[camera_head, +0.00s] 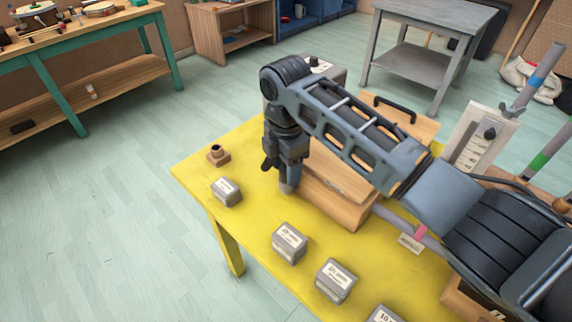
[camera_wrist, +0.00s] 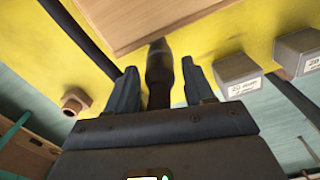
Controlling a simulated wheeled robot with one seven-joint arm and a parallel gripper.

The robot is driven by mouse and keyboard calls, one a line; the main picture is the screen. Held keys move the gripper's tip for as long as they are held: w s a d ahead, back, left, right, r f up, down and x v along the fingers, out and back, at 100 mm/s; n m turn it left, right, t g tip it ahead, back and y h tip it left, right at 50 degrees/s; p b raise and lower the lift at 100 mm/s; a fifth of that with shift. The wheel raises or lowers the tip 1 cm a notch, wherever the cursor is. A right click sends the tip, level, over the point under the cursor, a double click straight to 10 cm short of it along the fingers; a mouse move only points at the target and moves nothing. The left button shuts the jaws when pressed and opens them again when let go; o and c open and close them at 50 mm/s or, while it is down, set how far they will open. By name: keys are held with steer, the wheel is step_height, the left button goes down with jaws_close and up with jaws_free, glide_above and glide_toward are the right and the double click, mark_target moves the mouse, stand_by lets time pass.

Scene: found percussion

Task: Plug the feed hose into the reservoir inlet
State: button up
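My gripper (camera_head: 286,165) points down over the yellow table, beside the wooden box. In the wrist view its two fingers (camera_wrist: 160,75) stand apart. A dark, tapered hose-end-like piece (camera_wrist: 159,72) lies between them, with narrow gaps on both sides; I see no clear finger contact. A small brown block with a round, dark-centred stub (camera_head: 217,153) sits near the table's left corner, left of my gripper and apart from it. It also shows at the left in the wrist view (camera_wrist: 75,101). It may be the inlet; I cannot tell.
Several grey labelled blocks, one of them close by (camera_head: 227,191), line the front of the yellow table (camera_head: 255,222). The wooden box (camera_head: 335,200) stands right of my gripper. A white panel with a dark knob (camera_head: 470,140) stands farther right. Table between the brown stub and my gripper is clear.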

steer(key=shift+o, duration=0.4)
steer(key=shift+r, duration=0.15)
step_height(320, 180, up, 8)
steer(key=shift+f+b, duration=0.2)
steer(key=shift+b, duration=0.1)
